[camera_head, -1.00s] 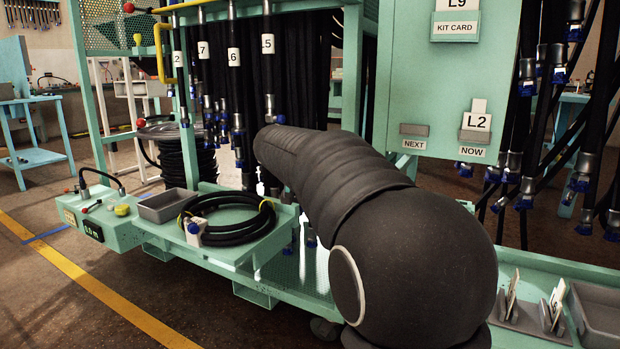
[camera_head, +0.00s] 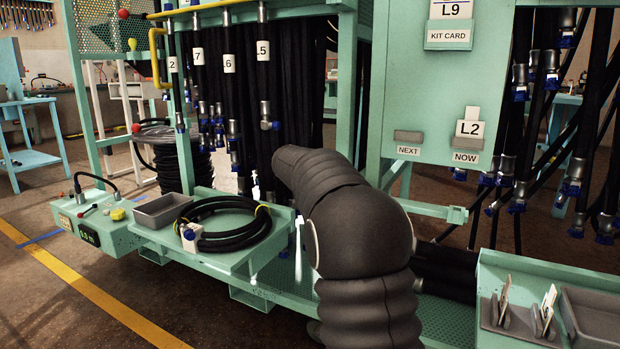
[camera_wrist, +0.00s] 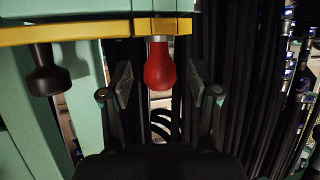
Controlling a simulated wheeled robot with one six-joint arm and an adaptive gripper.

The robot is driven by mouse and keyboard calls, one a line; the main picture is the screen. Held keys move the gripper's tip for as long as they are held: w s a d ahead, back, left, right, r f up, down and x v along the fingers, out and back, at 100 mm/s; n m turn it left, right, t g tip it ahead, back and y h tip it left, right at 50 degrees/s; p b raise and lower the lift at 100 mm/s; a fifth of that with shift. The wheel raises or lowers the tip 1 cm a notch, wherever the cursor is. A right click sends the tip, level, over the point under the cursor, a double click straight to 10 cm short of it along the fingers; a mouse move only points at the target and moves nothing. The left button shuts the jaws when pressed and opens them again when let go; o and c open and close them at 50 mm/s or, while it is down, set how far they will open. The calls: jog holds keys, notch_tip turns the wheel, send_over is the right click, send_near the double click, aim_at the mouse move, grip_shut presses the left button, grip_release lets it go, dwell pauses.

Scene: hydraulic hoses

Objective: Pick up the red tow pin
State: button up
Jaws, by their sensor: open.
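In the wrist view the red tow pin (camera_wrist: 159,68) shows as a red bulb-shaped grip with a pale metal collar, against a yellow bar. My gripper (camera_wrist: 160,84) is open, with one finger on each side of the red grip in the picture. Clear gaps show on both sides, and neither finger appears to touch it. How far the grip lies beyond the fingertips is hard to tell. In the head view my own arm hides the gripper, and I cannot make out the pin there.
A black knob (camera_wrist: 47,72) hangs left of the pin from the yellow bar (camera_wrist: 75,31). Black hoses (camera_wrist: 235,70) stand close on the right. In the head view, a coiled hose (camera_head: 228,225) and a grey tray (camera_head: 162,210) sit on the green cart shelf.

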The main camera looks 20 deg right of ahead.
jog(key=shift+w+d+f, duration=0.1)
grip_shut()
dwell(0.3)
